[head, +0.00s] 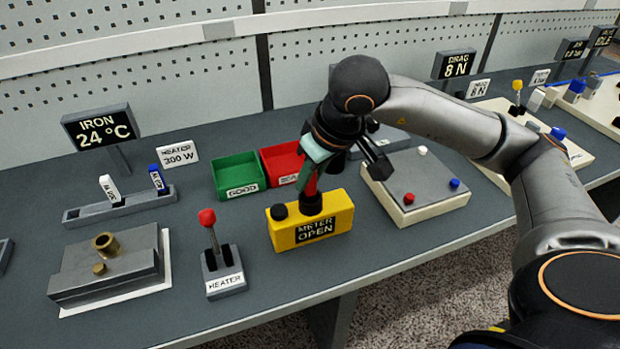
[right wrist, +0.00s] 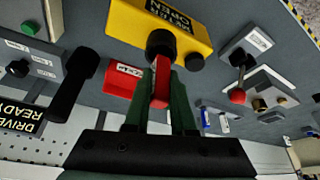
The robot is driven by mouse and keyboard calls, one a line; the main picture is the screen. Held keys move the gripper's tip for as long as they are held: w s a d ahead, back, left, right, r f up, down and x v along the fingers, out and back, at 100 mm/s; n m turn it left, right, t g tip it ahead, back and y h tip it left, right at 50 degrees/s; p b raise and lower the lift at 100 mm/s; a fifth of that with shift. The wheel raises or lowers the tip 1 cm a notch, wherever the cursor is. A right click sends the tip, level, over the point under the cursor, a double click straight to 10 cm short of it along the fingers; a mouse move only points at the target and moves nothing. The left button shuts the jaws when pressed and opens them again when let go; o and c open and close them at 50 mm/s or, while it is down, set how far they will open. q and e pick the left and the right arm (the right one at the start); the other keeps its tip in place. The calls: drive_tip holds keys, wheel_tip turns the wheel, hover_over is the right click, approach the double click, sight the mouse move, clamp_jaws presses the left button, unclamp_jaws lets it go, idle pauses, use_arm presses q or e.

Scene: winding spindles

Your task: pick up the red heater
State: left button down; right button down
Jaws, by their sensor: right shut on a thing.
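The red heater (head: 311,186) is a slim upright red bar between the fingers of my right gripper (head: 314,172). It also shows in the right wrist view (right wrist: 162,88), between the two dark green fingers. My right gripper is shut on it. Its lower end is at the right black socket (head: 311,204) on top of the yellow meter (head: 284,234), which reads "OPEN". I cannot tell how deep it sits in the socket. My left gripper is not in view.
A rack (head: 120,206) holds a white and a blue heater at the left. A red-knobbed heater lever (head: 208,218) stands left of the meter. Green (head: 237,169) and red (head: 279,160) bins are behind it. A grey-topped box (head: 430,178) with coloured buttons stands to the right.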

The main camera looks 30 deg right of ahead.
drive_tip(key=r, duration=0.3)
drive_tip(key=shift+s+a+r, duration=0.1)
drive_tip(key=shift+s+r, duration=0.15)
drive_tip(key=shift+r, duration=0.1)
drive_tip(key=s+a+r+p, duration=0.1)
drive_tip(key=s+a+r, duration=0.2)
drive_tip(key=s+r, duration=0.6)
drive_tip(key=s, duration=0.4)
